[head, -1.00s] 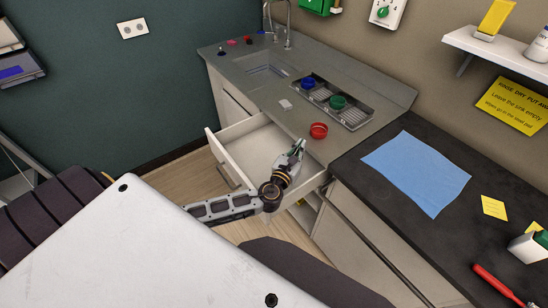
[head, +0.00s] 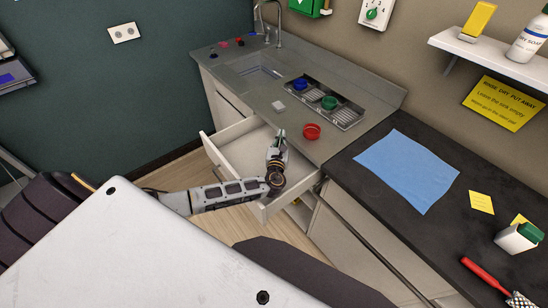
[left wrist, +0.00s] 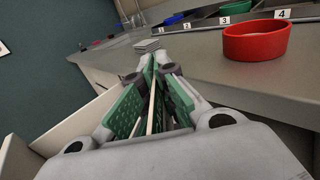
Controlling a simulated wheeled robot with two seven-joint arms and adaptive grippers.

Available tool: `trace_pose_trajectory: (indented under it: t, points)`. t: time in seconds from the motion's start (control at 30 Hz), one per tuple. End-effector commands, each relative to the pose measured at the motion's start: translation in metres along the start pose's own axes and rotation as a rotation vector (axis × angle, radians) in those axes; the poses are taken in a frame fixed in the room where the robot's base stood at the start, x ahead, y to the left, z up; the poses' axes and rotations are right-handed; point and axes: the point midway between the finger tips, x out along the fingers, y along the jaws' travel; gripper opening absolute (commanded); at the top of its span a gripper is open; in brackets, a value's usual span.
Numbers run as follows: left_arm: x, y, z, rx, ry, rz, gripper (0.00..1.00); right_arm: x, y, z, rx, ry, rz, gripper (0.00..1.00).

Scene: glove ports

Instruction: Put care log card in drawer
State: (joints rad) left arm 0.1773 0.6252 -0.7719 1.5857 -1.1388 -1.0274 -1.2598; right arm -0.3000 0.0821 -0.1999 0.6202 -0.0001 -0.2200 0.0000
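A small pale square piece (head: 278,106) lies on the grey counter behind the drawer; it may be the care log card, but no writing is readable. It also shows in the left wrist view (left wrist: 148,45), just beyond the fingertips. The drawer (head: 222,136) under the counter is pulled open and its visible inside looks empty. My left gripper (head: 280,134) is over the drawer near the counter edge, apart from the pale piece. In the left wrist view its green-padded fingers (left wrist: 151,62) meet at the tips, with no clear object between them. My right gripper is out of view.
A red cup (head: 312,132) stands near the counter edge, right of my left gripper. A numbered rack (head: 345,117) behind it holds a blue cup (head: 300,85) and a green cup (head: 329,103). A blue mat (head: 407,170) covers part of the dark worktop.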

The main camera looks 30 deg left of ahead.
Motion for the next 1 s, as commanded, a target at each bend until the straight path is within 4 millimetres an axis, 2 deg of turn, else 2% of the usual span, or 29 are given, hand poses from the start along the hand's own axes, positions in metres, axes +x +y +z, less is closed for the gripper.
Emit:
trace_pose_trajectory:
  t: [0.53, 1.0]
  points:
    - [0.051, 0.048, 0.008, 0.002, -0.005, 0.195, 0.00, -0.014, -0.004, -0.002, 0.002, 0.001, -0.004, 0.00]
    - [0.091, 0.100, 0.031, 0.001, -0.009, 0.385, 0.00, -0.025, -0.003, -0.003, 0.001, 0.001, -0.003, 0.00]
